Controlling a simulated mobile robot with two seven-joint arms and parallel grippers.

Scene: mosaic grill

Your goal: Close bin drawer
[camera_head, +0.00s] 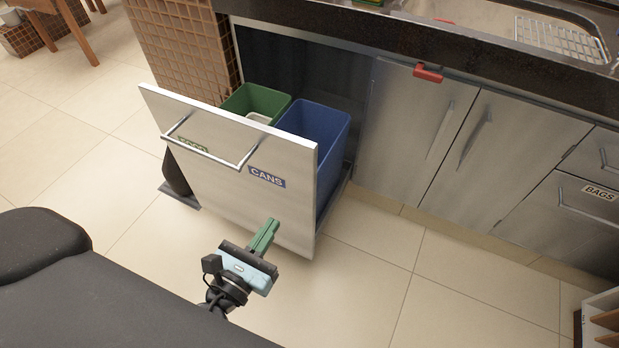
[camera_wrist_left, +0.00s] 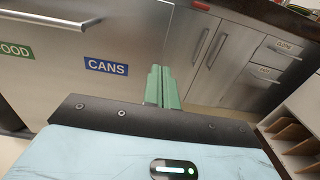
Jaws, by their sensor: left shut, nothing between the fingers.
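The bin drawer (camera_head: 215,180) is pulled well out from under the counter, its pale metal front facing me. A bar handle (camera_head: 208,151) runs along its upper left part. It holds a green bin (camera_head: 257,99) and a blue bin (camera_head: 328,121). A blue "CANS" label (camera_head: 267,178) is on the front and also shows in the left wrist view (camera_wrist_left: 106,66). My left gripper (camera_head: 268,228) is shut and empty, its green fingers at the lower right part of the drawer front. I cannot tell whether they touch it. My right gripper is not in view.
Closed metal cabinet doors (camera_head: 420,110) stand right of the drawer, under the dark counter (camera_head: 420,42). A shelf unit (camera_head: 600,318) stands at the lower right. The tiled floor (camera_head: 370,285) is clear in front. A wooden chair (camera_head: 70,25) is at the far left.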

